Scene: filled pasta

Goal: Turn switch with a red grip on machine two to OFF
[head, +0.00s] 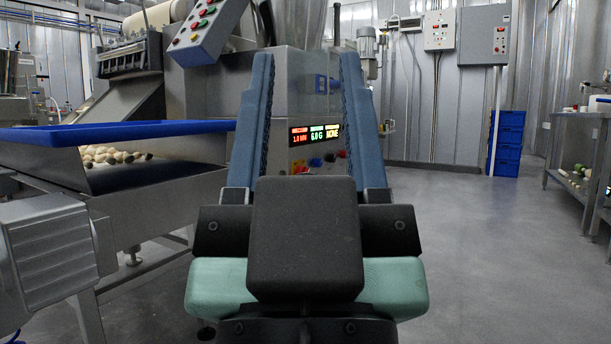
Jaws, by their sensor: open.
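My gripper (306,58) shows in the middle of the head view, its two blue ridged fingers apart with nothing held between them. Between and beyond the fingers stands a grey machine (292,90) with a lit display (314,133) in red, green and yellow. Below the display are small coloured knobs, among them a red one (315,162). They are too small to tell their type or setting. The fingers and palm hide parts of the machine. I cannot read which machine is number two or make out an OFF mark.
A tilted control panel (207,22) with coloured buttons hangs at upper left. Below it is a blue-edged conveyor (120,131) with pasta pieces. Wall boxes (484,35), stacked blue crates (507,143) and a metal table (570,168) stand at right. The floor (465,235) right of centre is clear.

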